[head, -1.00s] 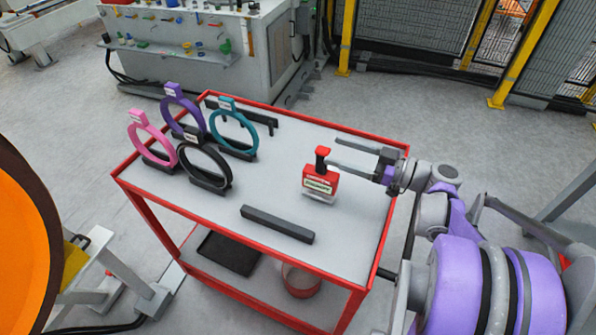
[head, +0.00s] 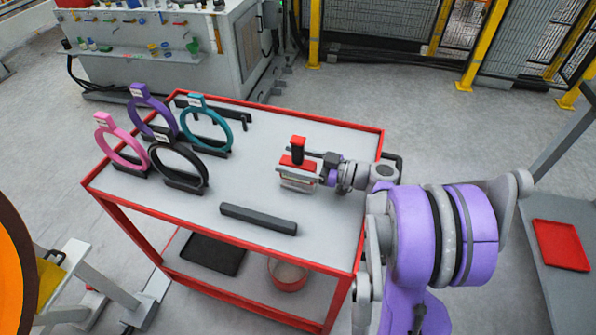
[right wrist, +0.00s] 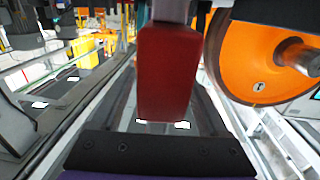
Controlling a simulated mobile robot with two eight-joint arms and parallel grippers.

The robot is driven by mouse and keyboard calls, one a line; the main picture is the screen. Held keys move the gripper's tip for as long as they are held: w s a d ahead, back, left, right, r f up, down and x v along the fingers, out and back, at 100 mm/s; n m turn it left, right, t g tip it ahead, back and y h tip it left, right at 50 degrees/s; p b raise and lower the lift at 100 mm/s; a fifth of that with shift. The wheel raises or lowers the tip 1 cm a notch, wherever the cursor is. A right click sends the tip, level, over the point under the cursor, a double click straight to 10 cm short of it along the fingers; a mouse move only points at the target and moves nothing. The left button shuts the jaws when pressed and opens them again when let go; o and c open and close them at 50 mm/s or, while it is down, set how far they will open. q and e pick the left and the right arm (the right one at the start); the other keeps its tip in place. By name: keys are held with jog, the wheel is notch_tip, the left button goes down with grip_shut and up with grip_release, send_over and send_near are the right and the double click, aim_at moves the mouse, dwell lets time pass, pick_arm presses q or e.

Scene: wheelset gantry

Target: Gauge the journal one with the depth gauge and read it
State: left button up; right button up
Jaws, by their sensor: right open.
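The red depth gauge (head: 298,161), with a dark post, a red top and a pale label, stands upright on the red-rimmed cart. My right gripper (head: 296,172) is open, with its fingers around the gauge body; I cannot tell whether they touch it. In the right wrist view the gauge's red body (right wrist: 167,75) fills the middle, in front of the palm. An orange wheel (right wrist: 245,60) with a grey metal axle stub (right wrist: 298,55) shows at upper right there; I cannot tell which journal it is. My left gripper is not in view.
The cart top (head: 255,185) also holds pink (head: 120,143), purple (head: 150,110), teal (head: 207,122) and black (head: 178,165) ring gauges on stands, and a dark bar (head: 258,219). An orange wheel (head: 12,270) is at left. A red tray (head: 561,245) lies at right.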

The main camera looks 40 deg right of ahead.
jog(key=shift+x, duration=0.85)
grip_shut()
